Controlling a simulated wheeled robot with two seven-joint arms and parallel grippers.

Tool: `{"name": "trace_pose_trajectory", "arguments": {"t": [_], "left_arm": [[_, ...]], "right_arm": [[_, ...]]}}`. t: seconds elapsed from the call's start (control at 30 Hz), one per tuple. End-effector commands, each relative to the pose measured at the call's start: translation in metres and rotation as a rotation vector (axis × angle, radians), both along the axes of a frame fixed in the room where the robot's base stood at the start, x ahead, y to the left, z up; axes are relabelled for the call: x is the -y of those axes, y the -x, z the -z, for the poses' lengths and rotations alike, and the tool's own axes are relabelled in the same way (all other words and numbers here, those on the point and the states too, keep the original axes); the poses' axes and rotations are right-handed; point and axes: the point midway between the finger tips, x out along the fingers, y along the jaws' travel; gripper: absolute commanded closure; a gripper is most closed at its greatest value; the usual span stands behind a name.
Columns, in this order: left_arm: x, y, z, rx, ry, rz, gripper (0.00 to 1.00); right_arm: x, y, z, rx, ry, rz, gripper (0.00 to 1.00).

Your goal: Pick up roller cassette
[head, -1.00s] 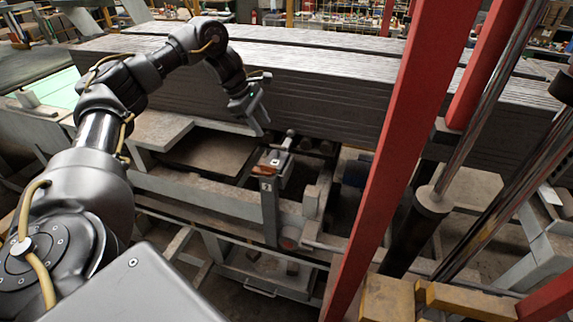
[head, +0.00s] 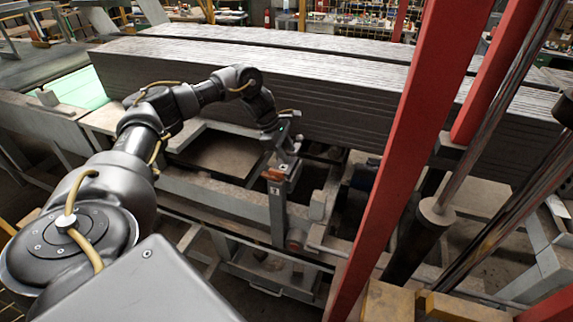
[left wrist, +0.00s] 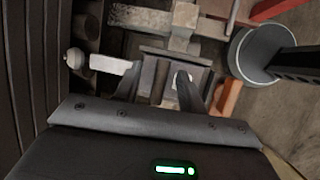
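The roller cassette (head: 284,171) is a small grey metal block with an orange-brown mark on its front. It sits on top of an upright post of the machine frame. My left gripper (head: 285,153) is right above it, pointing down, with its fingers apart. In the left wrist view the cassette (left wrist: 159,80) shows between and beyond the two fingers of the gripper (left wrist: 156,84). I cannot tell whether the fingers touch it. Its far side is partly hidden by the fingers. My right gripper is not in view.
A long stack of grey slabs (head: 330,95) stands close behind the gripper. A red slanted beam (head: 410,150) and a metal cylinder (head: 433,215) stand to the right. A grey frame rail (head: 205,194) runs in front and to the left.

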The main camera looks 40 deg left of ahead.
Motion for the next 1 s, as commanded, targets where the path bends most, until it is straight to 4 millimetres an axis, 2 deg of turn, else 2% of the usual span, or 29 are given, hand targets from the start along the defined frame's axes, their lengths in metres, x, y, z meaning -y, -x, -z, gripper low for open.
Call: {"name": "trace_pose_trajectory", "arguments": {"t": [0.13, 0.37, 0.67, 1.0], "left_arm": [[0.0027, -0.0024, 0.0097, -0.002, -0.001, -0.002, 0.60], [0.0030, -0.0029, 0.0114, -0.001, -0.001, -0.001, 0.61], [0.0029, -0.0029, 0.0111, -0.001, -0.001, -0.001, 1.00], [0.0027, -0.0029, 0.0113, 0.000, -0.002, -0.002, 1.00]], "right_arm": [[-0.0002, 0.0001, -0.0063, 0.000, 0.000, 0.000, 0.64], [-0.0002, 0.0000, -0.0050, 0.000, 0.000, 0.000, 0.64], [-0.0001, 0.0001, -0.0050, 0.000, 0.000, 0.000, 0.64], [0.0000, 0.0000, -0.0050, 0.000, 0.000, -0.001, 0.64]]}}
